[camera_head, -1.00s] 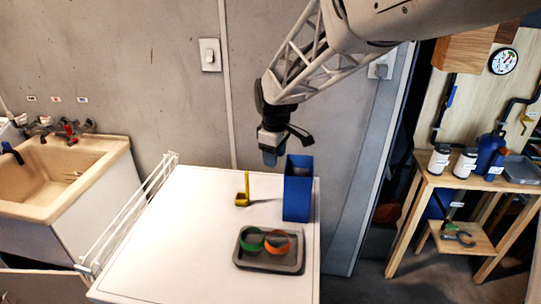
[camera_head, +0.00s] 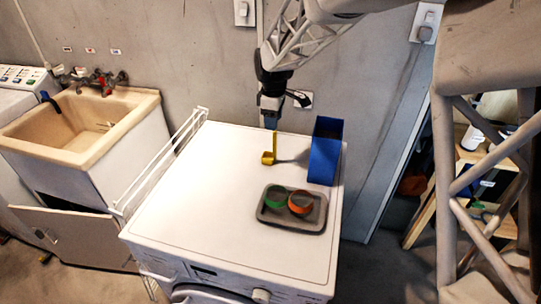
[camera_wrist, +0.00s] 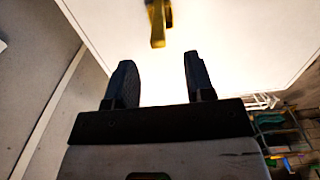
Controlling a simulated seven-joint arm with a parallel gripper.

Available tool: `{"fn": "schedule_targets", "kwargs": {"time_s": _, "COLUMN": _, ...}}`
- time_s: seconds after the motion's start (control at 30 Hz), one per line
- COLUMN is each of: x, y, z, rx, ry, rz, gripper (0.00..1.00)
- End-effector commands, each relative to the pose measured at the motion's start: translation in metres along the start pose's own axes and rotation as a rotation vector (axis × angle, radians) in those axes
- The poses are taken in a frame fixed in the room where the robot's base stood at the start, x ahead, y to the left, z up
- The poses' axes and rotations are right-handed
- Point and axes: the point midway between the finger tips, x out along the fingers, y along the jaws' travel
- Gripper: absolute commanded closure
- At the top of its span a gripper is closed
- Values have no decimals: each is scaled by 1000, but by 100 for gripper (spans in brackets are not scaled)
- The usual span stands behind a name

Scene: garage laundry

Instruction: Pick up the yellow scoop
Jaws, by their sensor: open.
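The yellow scoop (camera_head: 268,157) stands on the white top of the washing machine, its handle pointing up, left of a blue box. My gripper (camera_head: 271,115) is above the scoop's handle, pointing down, apart from it as far as I can see. In the wrist view my two dark fingers (camera_wrist: 157,82) are spread with nothing between them. The scoop (camera_wrist: 158,24) shows there beyond the fingertips, cut off by the top edge of the picture.
The tall blue box (camera_head: 325,151) stands close to the right of the scoop. A grey tray (camera_head: 292,225) with a green and an orange round item lies in front. A white rack (camera_head: 165,160) lines the left edge. The left of the white top (camera_head: 200,210) is clear.

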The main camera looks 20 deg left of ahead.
Motion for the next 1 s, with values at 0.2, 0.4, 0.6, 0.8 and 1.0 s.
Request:
{"fn": "schedule_targets", "kwargs": {"time_s": 0.2, "x": 18, "y": 0, "z": 0, "rx": 0, "ry": -1, "rz": -3, "gripper": 51}}
{"fn": "schedule_targets", "kwargs": {"time_s": 0.4, "x": 24, "y": 0, "z": 0, "rx": 1, "ry": 0, "rz": -1, "gripper": 51}}
{"fn": "schedule_targets", "kwargs": {"time_s": 0.6, "x": 24, "y": 0, "z": 0, "rx": 1, "ry": 0, "rz": -1, "gripper": 51}}
{"fn": "schedule_targets", "kwargs": {"time_s": 0.8, "x": 31, "y": 0, "z": 0, "rx": 1, "ry": -1, "rz": -2, "gripper": 51}}
{"fn": "schedule_targets", "kwargs": {"time_s": 1.0, "x": 52, "y": 1, "z": 1, "rx": 1, "ry": -1, "rz": -2, "gripper": 51}}
